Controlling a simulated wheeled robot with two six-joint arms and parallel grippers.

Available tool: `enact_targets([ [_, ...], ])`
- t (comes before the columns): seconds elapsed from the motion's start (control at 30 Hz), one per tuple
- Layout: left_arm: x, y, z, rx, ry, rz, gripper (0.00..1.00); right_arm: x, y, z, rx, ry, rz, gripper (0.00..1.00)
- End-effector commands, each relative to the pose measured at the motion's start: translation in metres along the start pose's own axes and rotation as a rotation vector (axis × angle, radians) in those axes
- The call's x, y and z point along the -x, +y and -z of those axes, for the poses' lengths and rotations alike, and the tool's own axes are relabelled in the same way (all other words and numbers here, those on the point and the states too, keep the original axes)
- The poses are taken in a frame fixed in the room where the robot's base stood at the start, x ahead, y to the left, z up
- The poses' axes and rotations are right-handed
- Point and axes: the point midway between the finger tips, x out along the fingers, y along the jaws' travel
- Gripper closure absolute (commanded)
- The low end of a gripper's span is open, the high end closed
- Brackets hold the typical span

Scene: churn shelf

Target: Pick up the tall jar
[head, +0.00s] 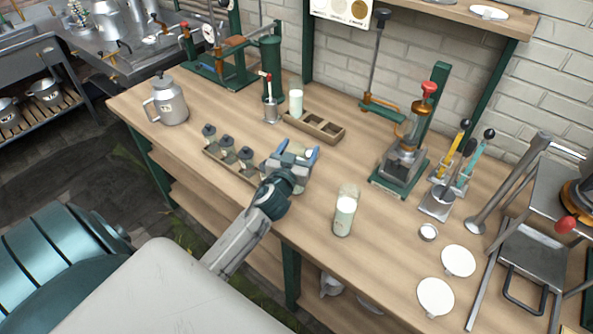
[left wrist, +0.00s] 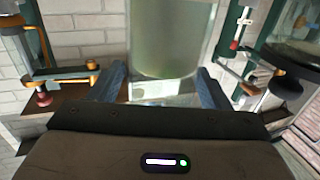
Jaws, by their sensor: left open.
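A tall clear glass jar (head: 345,214) with pale contents stands upright near the front edge of the wooden bench. My left gripper (head: 298,156) is open over the bench, to the left of this jar and farther back, apart from it. In the left wrist view, a large glass cylinder with pale green contents (left wrist: 172,40) shows between the two open fingers (left wrist: 160,88). My right gripper is not in view.
A press (head: 402,165) stands right, a metal pitcher (head: 168,100) left. White discs (head: 458,261) lie front right.

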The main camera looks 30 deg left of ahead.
Motion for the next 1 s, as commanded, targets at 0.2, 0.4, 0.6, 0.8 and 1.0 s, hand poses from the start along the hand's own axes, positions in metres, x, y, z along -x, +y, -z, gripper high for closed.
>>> enact_targets([
  [0.2, 0.0, 0.0, 0.0, 0.0, 0.0, 0.0, 0.53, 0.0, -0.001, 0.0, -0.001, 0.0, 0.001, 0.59],
  [0.4, 0.0, 0.0, 0.0, 0.0, 0.0, 0.0, 0.92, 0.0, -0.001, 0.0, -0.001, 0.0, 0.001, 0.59],
  [0.6, 0.0, 0.0, 0.001, 0.0, 0.002, 0.0, 1.0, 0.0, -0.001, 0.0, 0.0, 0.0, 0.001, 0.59],
  [0.8, 0.0, 0.0, 0.004, 0.0, 0.003, 0.0, 1.0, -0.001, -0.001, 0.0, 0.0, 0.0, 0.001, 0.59],
  [1.0, 0.0, 0.0, 0.018, 0.001, 0.005, 0.0, 1.0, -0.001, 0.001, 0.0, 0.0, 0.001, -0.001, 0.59],
])
